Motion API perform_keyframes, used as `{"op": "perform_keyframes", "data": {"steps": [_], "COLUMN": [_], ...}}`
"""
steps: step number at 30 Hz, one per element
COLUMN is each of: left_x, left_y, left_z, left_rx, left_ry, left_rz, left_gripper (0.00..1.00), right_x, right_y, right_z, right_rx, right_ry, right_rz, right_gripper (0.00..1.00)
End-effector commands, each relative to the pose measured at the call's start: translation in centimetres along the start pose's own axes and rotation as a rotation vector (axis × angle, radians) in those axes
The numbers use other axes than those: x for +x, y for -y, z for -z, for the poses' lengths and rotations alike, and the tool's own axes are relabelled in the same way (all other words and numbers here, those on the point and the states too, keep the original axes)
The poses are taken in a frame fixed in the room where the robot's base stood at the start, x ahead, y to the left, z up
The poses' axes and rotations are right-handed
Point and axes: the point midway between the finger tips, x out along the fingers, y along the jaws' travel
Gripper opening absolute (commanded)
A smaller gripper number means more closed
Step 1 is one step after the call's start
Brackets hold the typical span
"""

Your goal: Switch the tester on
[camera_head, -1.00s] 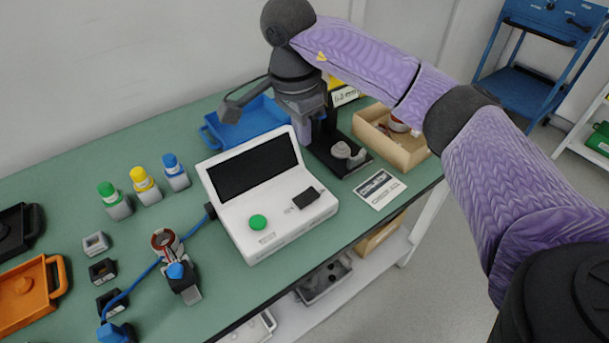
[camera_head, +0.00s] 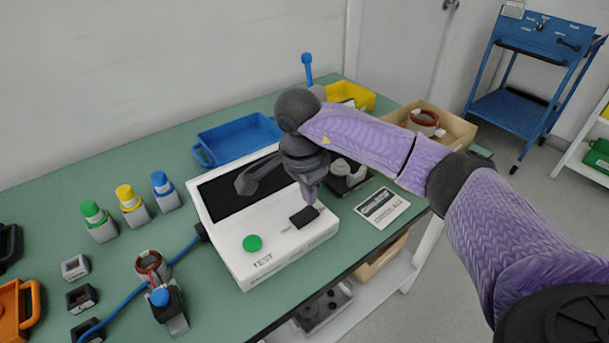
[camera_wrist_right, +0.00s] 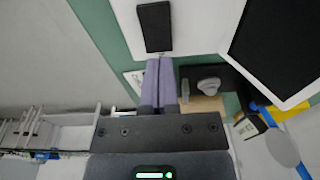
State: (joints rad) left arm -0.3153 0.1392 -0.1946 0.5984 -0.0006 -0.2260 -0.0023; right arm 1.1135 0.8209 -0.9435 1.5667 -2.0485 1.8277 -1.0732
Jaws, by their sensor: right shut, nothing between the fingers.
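The tester (camera_head: 285,258) is a white box on the green bench with a dark, blank screen (camera_head: 225,197). A round green button (camera_head: 252,243) marked TEST sits on its front panel. A black rocker switch (camera_head: 304,217) sits to the right of the button. My right gripper (camera_head: 309,198) is shut and empty, pointing down just above and behind the switch. In the right wrist view the closed lilac fingertips (camera_wrist_right: 160,62) are beside the short end of the black switch (camera_wrist_right: 154,27); I cannot tell whether they touch it. My left gripper is not in view.
A blue tray (camera_head: 238,142) lies behind the tester. A printed card (camera_head: 382,207) and a cardboard box (camera_head: 455,131) are to the right. Several capped bottles (camera_head: 131,206) and a wound stator (camera_head: 152,267) with a blue cable stand to the left.

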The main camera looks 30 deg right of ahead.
Motion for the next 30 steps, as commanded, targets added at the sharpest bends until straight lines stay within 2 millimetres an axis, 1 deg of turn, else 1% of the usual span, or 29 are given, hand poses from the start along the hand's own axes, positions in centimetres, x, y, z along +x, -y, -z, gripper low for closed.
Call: {"op": "perform_keyframes", "data": {"steps": [1, 3, 6, 16, 17, 19, 30], "left_x": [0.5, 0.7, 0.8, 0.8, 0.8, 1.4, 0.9], "left_y": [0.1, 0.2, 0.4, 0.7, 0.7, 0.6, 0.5], "left_z": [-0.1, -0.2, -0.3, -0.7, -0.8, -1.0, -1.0], "left_rx": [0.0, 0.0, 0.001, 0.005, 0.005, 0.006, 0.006], "left_ry": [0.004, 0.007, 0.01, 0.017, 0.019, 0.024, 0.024], "left_rz": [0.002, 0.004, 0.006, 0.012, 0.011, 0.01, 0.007], "left_gripper": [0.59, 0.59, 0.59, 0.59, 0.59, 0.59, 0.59], "right_x": [1.0, 1.7, 2.3, 2.4, 2.5, 3.3, 2.9], "right_y": [0.0, 0.0, 0.0, 0.0, 0.0, 0.0, -0.1], "right_z": [0.0, 0.0, 0.0, 0.0, 0.0, 0.2, -0.2], "right_rx": [0.0, 0.0, 0.0, 0.0, 0.001, 0.003, -0.004], "right_ry": [0.001, 0.001, 0.0, 0.001, 0.006, 0.058, 0.065], "right_rz": [-0.002, -0.002, 0.0, 0.001, 0.0, -0.004, -0.006], "right_gripper": [0.0, 0.0, 0.0, 0.0, 0.0, 0.0, 0.0]}}
